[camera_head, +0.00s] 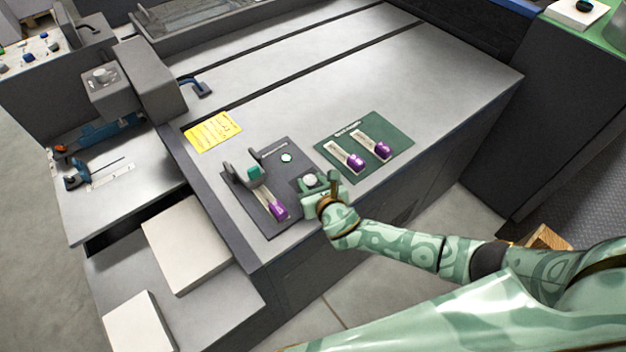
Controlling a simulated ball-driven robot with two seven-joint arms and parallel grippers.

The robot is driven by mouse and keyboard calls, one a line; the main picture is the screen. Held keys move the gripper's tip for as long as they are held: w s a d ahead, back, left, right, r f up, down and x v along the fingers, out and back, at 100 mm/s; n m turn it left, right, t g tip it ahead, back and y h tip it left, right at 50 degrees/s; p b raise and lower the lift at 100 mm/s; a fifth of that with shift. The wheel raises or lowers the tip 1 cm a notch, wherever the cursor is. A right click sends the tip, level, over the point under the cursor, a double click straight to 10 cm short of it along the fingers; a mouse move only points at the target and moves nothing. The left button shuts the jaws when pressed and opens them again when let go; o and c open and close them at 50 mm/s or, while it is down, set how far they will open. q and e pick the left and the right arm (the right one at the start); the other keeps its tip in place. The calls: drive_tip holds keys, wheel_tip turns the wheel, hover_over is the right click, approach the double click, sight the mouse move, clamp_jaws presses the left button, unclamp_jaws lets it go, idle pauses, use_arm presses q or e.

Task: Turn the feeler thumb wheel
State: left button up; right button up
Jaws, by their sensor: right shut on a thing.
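The feeler thumb wheel, seen as a small pale round knob (309,181), sits at the right edge of a dark panel (290,158) on the grey machine top. My right gripper (315,190), pale green, reaches in from the right and is shut at the wheel, with its fingers around it. The fingers hide part of the wheel, and I cannot make out any mark on it. My left gripper is not in view.
The dark panel also carries a purple-handled lever (278,211) and a teal part (254,173). A green panel (392,134) with two purple-handled sliders lies to the right. A yellow label (212,131) is behind. White paper stacks (185,243) stand at lower left.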

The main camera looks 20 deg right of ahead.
drive_tip(key=o, duration=1)
drive_tip(key=shift+p+v, duration=2.25)
drive_tip(key=shift+v, duration=5.9)
